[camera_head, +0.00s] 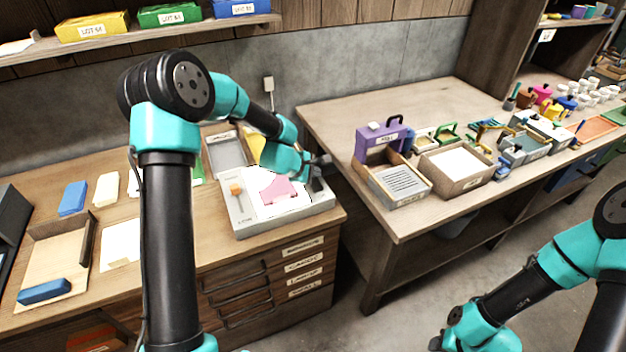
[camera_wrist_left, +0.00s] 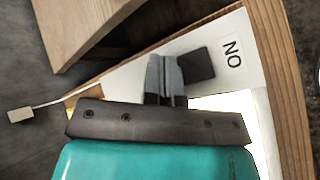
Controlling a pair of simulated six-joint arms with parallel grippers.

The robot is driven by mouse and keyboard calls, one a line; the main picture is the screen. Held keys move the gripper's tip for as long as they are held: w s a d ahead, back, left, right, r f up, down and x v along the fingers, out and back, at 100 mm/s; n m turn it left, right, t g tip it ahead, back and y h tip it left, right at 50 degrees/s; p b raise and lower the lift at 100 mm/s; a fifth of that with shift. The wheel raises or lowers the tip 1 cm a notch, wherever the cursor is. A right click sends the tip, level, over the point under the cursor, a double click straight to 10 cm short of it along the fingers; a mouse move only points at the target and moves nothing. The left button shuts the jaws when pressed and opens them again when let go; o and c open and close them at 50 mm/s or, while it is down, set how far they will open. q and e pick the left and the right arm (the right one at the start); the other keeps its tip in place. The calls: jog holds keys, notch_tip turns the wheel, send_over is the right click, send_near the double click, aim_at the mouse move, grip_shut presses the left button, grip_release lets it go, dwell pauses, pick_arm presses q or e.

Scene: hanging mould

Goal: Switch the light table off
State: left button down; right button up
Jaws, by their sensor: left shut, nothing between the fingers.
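The light table (camera_head: 243,220) is a pale flat box at the front right of the left bench, its panel glowing white. A pink flat piece (camera_head: 278,190) lies on the panel. In the left wrist view, a corner of its casing (camera_wrist_left: 238,30) carries a label reading ON, beside a dark square that looks like the switch (camera_wrist_left: 197,66). My left gripper (camera_head: 316,184) is over the right end of the light table. In the left wrist view its fingers (camera_wrist_left: 165,62) are shut and empty, close beside the dark square; contact cannot be told.
An orange-topped knob (camera_head: 236,189) stands at the light table's left end. A grey tray (camera_head: 226,152) lies behind it. The right bench (camera_head: 345,125), with a purple case (camera_head: 382,141) and a box (camera_head: 455,165), stands across a gap. My right arm is at the lower right.

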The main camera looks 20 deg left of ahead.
aim_at(315, 184)
pick_arm(q)
jog(key=shift+f, duration=0.2)
jog(key=shift+a+f, duration=0.1)
jog(key=shift+f, duration=0.1)
jog(key=shift+w+f, duration=0.1)
jog(key=shift+f, duration=0.3)
dwell(0.8)
jog(key=shift+r, duration=0.15)
jog(key=shift+r, duration=0.65)
jog(key=shift+s+d+r, duration=0.1)
jog(key=shift+r, duration=0.75)
jog(key=shift+s+d+r, duration=0.15)
jog(key=shift+r, duration=0.65)
jog(key=shift+s+d+r, duration=0.1)
jog(key=shift+r, duration=0.75)
